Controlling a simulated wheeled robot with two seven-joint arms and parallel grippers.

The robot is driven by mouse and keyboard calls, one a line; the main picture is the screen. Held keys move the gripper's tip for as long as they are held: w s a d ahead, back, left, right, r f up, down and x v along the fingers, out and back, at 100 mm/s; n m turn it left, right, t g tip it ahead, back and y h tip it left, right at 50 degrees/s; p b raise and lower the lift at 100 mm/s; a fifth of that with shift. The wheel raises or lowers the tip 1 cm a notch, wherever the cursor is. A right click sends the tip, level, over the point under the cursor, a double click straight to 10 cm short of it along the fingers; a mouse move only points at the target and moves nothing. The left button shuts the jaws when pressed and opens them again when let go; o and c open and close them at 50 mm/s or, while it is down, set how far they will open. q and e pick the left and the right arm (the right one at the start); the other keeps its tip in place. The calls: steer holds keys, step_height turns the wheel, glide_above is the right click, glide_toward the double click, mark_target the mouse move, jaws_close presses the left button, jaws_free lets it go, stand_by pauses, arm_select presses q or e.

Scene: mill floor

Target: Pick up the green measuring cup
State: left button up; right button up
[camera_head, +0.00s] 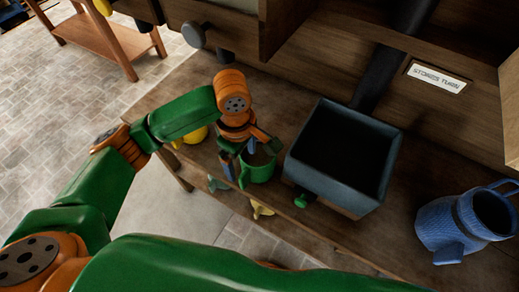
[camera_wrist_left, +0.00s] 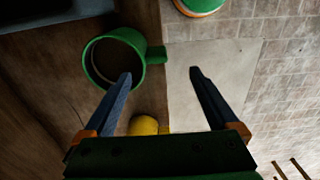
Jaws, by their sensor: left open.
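The green measuring cup (camera_head: 262,172) stands upright near the front edge of the wooden bench, just left of a dark box. In the left wrist view the cup (camera_wrist_left: 137,40) shows its round opening, with its handle pointing right. My left gripper (camera_head: 241,160) is open at the cup. In the wrist view its fingers (camera_wrist_left: 161,73) are spread; the left fingertip overlaps the cup's lower rim, and the right one is right of the handle over the floor. I cannot tell whether a finger touches the cup. My right gripper is not in view.
The dark grey box (camera_head: 318,182) is close on the cup's right. A yellow cup (camera_head: 194,134) is left of it, partly behind my arm; it also shows in the wrist view (camera_wrist_left: 143,125). A blue jug (camera_head: 462,222) is far right. Cabinetry overhangs the back.

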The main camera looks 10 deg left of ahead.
mark_target(244, 174)
arm_select(q)
steer(key=f+b, duration=0.1)
steer(key=f, duration=0.1)
steer(key=w+f+b, duration=0.1)
steer(key=f, duration=0.1)
steer(key=shift+w+b, duration=0.1)
steer(key=shift+b, duration=0.2)
steer(key=f+b, duration=0.1)
steer(key=b, duration=0.1)
steer(key=f+b, duration=0.1)
steer(key=f, duration=0.1)
steer(key=shift+s+f+b, duration=0.3)
steer(key=shift+s+b, duration=0.05)
steer(key=shift+b, duration=0.05)
steer(key=f, duration=0.7)
steer(key=shift+w+a, duration=0.1)
steer(key=shift+w, duration=0.15)
steer(key=shift+r, duration=0.1)
jaws_close()
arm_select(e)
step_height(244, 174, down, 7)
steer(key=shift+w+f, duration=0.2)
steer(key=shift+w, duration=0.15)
